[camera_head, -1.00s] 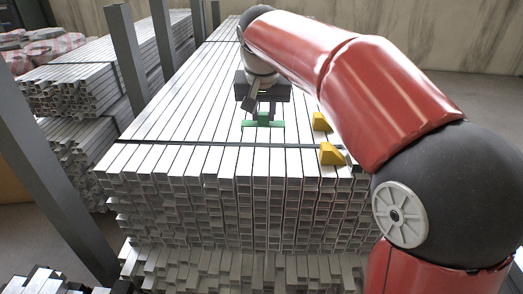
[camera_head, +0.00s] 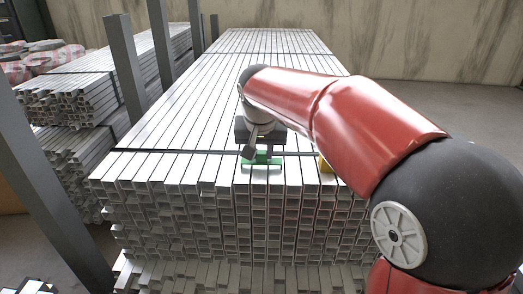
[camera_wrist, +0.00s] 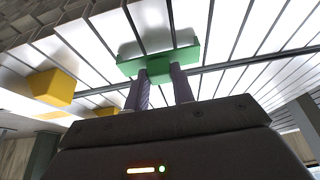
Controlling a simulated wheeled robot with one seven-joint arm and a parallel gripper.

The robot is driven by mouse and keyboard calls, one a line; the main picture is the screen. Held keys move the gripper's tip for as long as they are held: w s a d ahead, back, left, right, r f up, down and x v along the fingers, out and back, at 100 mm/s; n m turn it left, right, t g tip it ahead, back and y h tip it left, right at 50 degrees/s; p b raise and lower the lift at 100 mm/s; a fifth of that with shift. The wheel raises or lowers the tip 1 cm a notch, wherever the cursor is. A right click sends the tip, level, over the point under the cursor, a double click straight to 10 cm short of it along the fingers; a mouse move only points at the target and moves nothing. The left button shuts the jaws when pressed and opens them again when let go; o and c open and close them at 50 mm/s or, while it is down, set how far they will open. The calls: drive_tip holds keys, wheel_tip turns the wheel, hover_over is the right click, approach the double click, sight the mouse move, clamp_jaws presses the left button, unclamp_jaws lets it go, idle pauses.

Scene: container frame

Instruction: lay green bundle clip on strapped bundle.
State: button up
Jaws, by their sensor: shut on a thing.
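The green bundle clip (camera_head: 262,161) is at the near part of the strapped bundle (camera_head: 180,125) of grey square tubes. The dark strap (camera_head: 205,152) runs across the bundle top near its front ends. My gripper (camera_head: 262,153) is shut on the green clip from above. In the wrist view the clip (camera_wrist: 160,61) lies across the tips of my two fingers (camera_wrist: 161,76), with the strap (camera_wrist: 232,66) passing close behind it. Whether the clip touches the tubes is unclear.
A yellow block (camera_head: 325,165) sits right of the clip, partly behind my arm. The wrist view shows a yellow block (camera_wrist: 50,87) and part of another (camera_wrist: 106,111). Dark upright posts (camera_head: 122,65) stand left of the bundle, with another tube stack (camera_head: 75,82) beyond.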

drive_tip(key=o, duration=1)
drive_tip(key=shift+r, duration=0.3)
drive_tip(key=p+v, duration=0.3)
drive_tip(key=v, duration=0.9)
drive_tip(key=shift+t, duration=0.5)
drive_tip(key=s+d+f, duration=0.5)
drive_tip(key=s, duration=0.2)
drive_tip(key=s+d+f, duration=0.4)
drive_tip(key=s+d, duration=0.1)
drive_tip(key=s, duration=0.2)
drive_tip(key=s+d+f, duration=0.5)
drive_tip(key=s, duration=0.3)
drive_tip(key=shift+d+f, duration=0.3)
drive_tip(key=shift+d, duration=0.1)
